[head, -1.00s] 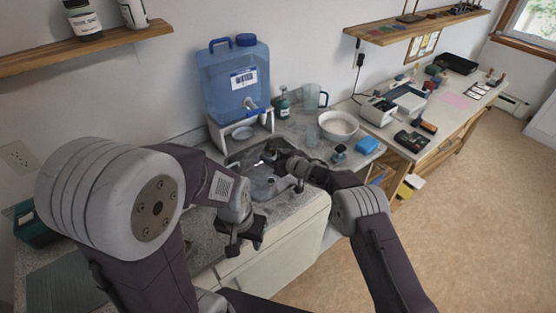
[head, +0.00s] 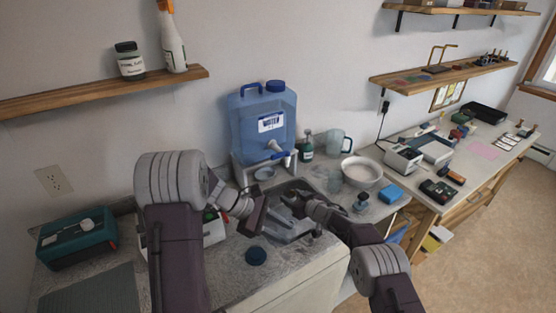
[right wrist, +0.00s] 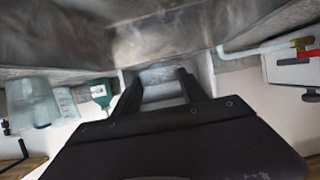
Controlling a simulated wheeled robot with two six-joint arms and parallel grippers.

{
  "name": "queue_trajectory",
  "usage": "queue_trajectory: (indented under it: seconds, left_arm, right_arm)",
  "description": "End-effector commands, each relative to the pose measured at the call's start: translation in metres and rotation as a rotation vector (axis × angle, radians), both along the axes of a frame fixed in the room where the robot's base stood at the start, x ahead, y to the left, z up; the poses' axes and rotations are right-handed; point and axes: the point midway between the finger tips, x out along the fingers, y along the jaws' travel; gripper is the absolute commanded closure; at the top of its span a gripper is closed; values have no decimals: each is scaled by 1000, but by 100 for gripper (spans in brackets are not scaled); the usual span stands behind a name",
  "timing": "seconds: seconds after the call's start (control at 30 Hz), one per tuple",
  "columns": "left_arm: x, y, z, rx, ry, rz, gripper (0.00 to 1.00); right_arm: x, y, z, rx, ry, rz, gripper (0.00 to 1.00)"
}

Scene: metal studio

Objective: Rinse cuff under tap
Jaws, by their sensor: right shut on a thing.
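A blue water jug (head: 262,108) stands on a white stand at the back of the counter. My right gripper (head: 289,196) is low over the sink, in front of and below the tap. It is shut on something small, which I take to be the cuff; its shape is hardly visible. In the right wrist view the two dark fingers (right wrist: 160,85) stand apart, with a pale grey patch between them.
A green bottle (head: 306,147), a clear pitcher (head: 338,143) and a white bowl (head: 362,170) stand right of the jug. A teal box (head: 77,240) sits at the left. A shelf (head: 110,88) overhangs the left.

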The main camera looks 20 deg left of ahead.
Motion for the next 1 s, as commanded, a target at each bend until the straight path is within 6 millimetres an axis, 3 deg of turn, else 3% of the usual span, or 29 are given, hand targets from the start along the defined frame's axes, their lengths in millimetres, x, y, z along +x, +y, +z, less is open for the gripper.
queue_trajectory:
  seconds: [0.1, 0.2, 0.33, 0.5, 0.77, 1.0]
  left_arm:
    - [55, 47, 31, -275, -17, 285, 67]
    - [84, 90, 58, -471, -63, 448, 67]
    - [102, 139, 85, -648, -131, 572, 67]
    - [107, 171, 102, -753, -182, 636, 67]
    - [116, 167, 104, -765, -188, 639, 67]
    - [159, 131, 104, -764, -187, 635, 67]
  right_arm:
    - [0, 0, 0, 0, 0, 0, 89]
    - [0, 0, 0, 0, 0, 0, 89]
    - [0, 0, 0, 0, 0, 0, 89]
    - [0, 0, 0, 0, 0, 0, 89]
    - [0, 0, 0, 0, 0, 0, 89]
    - [0, 0, 0, 0, 0, 0, 89]
